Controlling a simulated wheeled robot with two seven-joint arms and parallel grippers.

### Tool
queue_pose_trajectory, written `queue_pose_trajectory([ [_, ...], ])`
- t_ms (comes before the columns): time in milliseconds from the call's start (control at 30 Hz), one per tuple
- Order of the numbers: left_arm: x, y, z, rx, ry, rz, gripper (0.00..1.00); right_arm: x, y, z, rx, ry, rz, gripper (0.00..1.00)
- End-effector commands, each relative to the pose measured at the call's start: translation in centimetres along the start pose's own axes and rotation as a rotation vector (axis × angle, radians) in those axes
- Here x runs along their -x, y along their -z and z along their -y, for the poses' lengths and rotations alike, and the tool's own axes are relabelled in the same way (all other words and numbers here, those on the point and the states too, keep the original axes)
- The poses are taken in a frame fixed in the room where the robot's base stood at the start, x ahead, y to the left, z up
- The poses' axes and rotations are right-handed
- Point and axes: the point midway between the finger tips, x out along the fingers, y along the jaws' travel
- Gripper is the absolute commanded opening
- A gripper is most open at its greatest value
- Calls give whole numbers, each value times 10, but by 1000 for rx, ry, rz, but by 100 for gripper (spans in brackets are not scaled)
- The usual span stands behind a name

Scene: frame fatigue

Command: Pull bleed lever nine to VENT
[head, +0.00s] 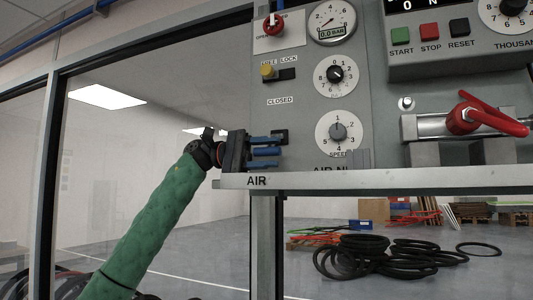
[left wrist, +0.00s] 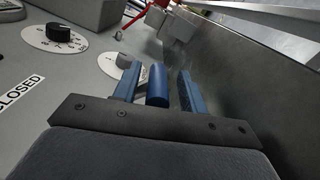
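The grey panel (head: 300,88) marked AIR, with a second word partly hidden, carries a CLOSED label (head: 281,100). Below that label my left gripper (head: 266,152) reaches in from the left. Its two blue fingers are apart, one above and one below a blue handle (head: 264,151), which I take to be the bleed lever. In the left wrist view the blue rounded handle (left wrist: 157,86) stands between the fingers (left wrist: 158,82), with a gap visible on each side. The lever's base is mostly hidden by the gripper. No VENT label is readable. My right gripper is out of view.
A yellow knob (head: 267,71) in a slot sits above CLOSED. A speed dial (head: 338,132) is right of the gripper. A metal ledge (head: 380,180) runs just below it. A red-handled clamp (head: 466,118) is at the right. Black hoses (head: 358,256) lie on the floor.

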Motion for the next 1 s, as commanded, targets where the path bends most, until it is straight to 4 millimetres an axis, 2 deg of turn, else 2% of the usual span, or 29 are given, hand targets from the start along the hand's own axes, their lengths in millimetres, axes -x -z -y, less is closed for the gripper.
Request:
queue_pose_trajectory([
  [167, 13, 1, 1, 1, -2, -2, 41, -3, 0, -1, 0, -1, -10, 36],
  [400, 50, 1, 1, 1, -2, -1, 41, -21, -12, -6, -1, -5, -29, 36],
  [600, 72, 0, 0, 0, -1, -1, 41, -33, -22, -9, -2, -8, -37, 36],
  [1000, 78, -1, 0, 0, 0, 0, 41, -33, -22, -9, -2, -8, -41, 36],
])
